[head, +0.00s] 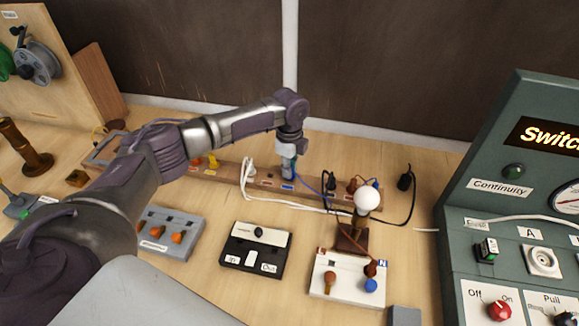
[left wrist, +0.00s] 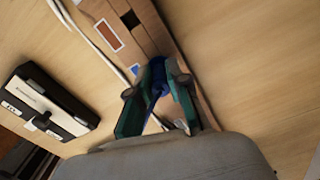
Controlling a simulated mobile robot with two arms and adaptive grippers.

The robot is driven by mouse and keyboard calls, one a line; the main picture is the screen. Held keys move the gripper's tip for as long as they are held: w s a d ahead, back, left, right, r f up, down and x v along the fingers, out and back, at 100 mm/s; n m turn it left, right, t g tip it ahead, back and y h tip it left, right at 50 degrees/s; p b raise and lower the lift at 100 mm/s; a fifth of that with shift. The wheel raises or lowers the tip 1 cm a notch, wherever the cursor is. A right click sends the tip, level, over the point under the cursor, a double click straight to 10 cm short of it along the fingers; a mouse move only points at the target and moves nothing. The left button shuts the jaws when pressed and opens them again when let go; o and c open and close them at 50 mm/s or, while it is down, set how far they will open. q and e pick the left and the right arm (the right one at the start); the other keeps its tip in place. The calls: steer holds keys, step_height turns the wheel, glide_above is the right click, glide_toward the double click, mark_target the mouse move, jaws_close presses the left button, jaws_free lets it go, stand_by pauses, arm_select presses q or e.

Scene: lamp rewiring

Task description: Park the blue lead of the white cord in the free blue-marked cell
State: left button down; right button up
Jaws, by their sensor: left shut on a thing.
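My left gripper (head: 288,172) reaches down onto the long wooden rail (head: 228,174) behind the lamp base. In the left wrist view its teal fingers (left wrist: 158,92) are shut on the blue lead (left wrist: 157,80), at the rail. Whether the lead sits inside a cell is hidden by the fingers. A blue mark (head: 287,187) shows on the rail just below the gripper. In the left wrist view, an orange-marked label (left wrist: 108,35) and a dark open cell (left wrist: 130,18) lie beside it. The white cord (head: 285,203) runs along the rail's front.
A black-and-white switch box (head: 256,250) and a grey block with orange knobs (head: 172,232) lie in front. A green test panel (head: 505,180) stands at right.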

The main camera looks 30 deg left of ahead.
arm_select(q)
steer(key=shift+f, duration=0.55)
stand_by(0.9)
steer(key=c, duration=1)
jaws_free()
steer(key=shift+c, duration=0.2)
